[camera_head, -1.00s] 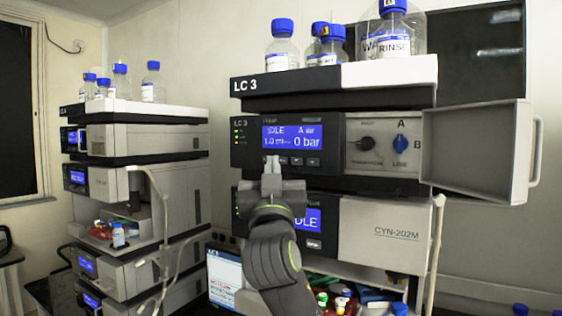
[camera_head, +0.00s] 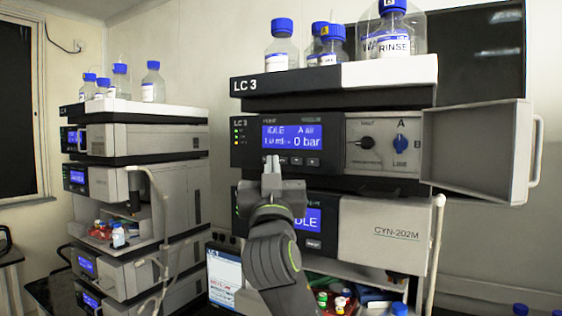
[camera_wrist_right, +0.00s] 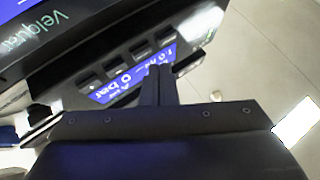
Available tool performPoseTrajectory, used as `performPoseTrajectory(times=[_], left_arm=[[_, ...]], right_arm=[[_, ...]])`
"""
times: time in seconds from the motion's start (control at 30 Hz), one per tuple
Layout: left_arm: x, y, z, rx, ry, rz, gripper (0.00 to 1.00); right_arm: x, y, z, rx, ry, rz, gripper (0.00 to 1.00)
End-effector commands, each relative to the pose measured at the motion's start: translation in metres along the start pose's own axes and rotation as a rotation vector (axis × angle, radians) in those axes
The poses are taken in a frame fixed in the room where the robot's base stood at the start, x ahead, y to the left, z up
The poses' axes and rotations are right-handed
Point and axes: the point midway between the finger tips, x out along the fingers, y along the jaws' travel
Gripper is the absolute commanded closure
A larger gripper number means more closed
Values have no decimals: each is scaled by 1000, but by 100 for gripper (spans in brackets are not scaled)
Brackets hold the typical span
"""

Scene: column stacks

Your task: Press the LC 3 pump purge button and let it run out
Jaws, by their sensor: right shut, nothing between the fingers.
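The LC 3 pump (camera_head: 252,131) is the upper module of the right-hand stack. Its blue screen (camera_head: 291,136) reads IDLE and 0 bar. A row of small dark buttons (camera_head: 297,161) runs under the screen; it also shows in the right wrist view (camera_wrist_right: 114,68). My right gripper (camera_head: 270,161) is shut and empty, with its fingertips at the left end of this row, hiding the button there. In the right wrist view its fingertips (camera_wrist_right: 158,72) lie over the panel beside the screen. I cannot tell whether they touch a button. My left gripper is not in view.
An open door (camera_head: 480,150) juts out to the right of the pump, next to the valve knobs (camera_head: 400,144). Bottles (camera_head: 282,45) stand on top of the stack. The CYN-202M module (camera_head: 385,233) sits below. Another stack (camera_head: 150,140) stands at the left.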

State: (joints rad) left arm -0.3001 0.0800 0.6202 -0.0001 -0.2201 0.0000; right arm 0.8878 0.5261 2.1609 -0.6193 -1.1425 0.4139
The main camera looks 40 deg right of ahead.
Motion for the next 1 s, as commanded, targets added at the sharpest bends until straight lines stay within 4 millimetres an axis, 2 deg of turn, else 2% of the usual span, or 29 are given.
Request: performPoseTrajectory(times=[1.0], left_arm=[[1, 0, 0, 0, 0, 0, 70]], right_arm=[[6, 5, 4, 0, 0, 0, 100]])
